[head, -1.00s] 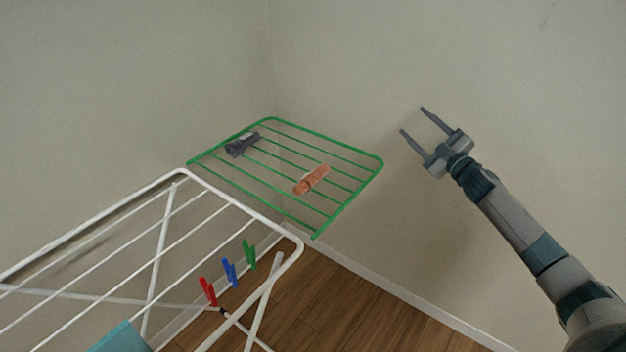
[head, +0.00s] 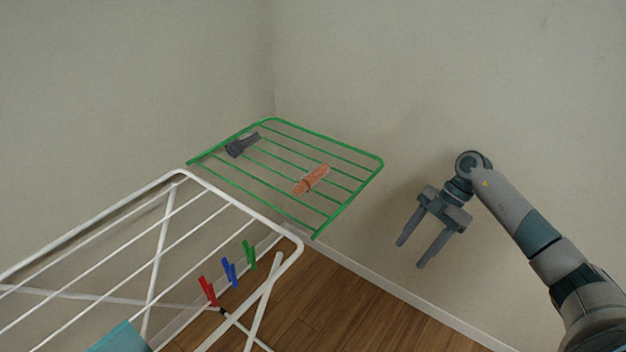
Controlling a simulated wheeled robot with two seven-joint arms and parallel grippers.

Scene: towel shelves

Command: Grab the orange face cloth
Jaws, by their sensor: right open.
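The orange face cloth (head: 312,180) lies rolled or bunched on the right part of a green wire shelf (head: 340,212) in the corner. My right gripper (head: 409,255) is open and empty. It is to the right of the shelf, apart from it, with its fingers pointing down and a little left in the picture. My left gripper is not in view.
A dark grey cloth (head: 242,145) lies on the left part of the green shelf. A white drying rack (head: 215,187) stands in front, with red, blue and green clothespins (head: 230,272) and a teal cloth (head: 122,339). Walls close off the back and right.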

